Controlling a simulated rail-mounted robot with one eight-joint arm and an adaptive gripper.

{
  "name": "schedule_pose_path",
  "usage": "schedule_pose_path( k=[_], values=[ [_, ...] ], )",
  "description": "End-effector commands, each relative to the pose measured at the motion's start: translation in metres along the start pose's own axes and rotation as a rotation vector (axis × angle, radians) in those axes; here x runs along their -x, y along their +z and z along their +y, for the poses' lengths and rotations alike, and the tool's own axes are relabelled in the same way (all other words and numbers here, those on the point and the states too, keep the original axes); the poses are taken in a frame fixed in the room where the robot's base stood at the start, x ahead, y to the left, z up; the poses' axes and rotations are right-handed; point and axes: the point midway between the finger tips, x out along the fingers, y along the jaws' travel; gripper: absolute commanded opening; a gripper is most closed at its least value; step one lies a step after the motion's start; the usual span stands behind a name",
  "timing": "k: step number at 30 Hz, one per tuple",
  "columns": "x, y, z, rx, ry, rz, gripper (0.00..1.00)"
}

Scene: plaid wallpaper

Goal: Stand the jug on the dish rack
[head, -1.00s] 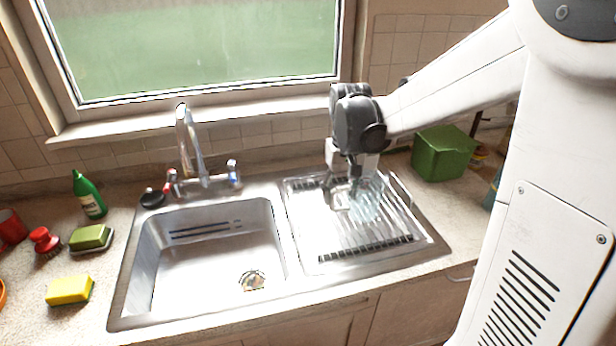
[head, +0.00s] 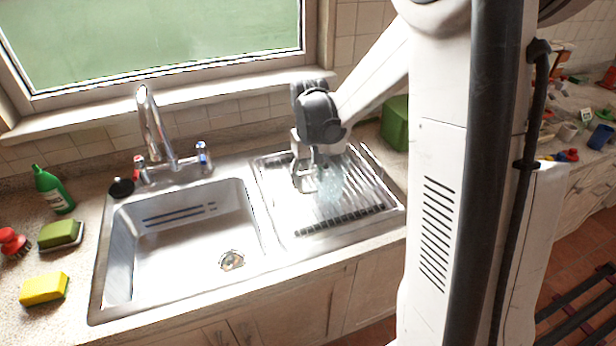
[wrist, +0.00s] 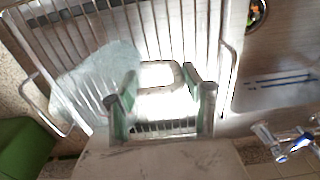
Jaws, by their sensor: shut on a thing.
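The jug (head: 330,186) is pale blue and see-through, and shows faintly against the bright metal. In the wrist view the jug (wrist: 92,82) lies to the left of my fingers, with a loop that looks like its handle between them. My gripper (head: 306,182) points down over the dish rack and is shut on the jug; its two fingers (wrist: 162,100) show in the wrist view. The dish rack (head: 368,192) is of metal wires on the draining board right of the sink. The jug is at the rack's middle; I cannot tell whether its base touches the wires.
The sink basin (head: 195,235) is empty, left of the rack, with a tap (head: 152,130) behind it. A green box (head: 395,122) stands behind right of the rack. A green bottle (head: 52,190), scrubber (head: 60,234) and yellow sponge (head: 43,288) are far left.

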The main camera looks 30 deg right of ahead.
Motion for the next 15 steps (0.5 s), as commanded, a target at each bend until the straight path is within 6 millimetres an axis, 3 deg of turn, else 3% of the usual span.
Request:
schedule_pose_path(
  k=[3,4,8,15],
  values=[
    [-0.0037,0.0001,0.0001,0.000,0.000,0.000,0.07],
    [-0.0038,0.0001,0.0001,0.000,0.000,0.000,0.46],
    [-0.0026,0.0001,0.0001,0.000,0.000,0.000,0.64],
    [-0.0024,0.0001,0.0000,0.000,0.000,0.000,0.64]
  ],
)
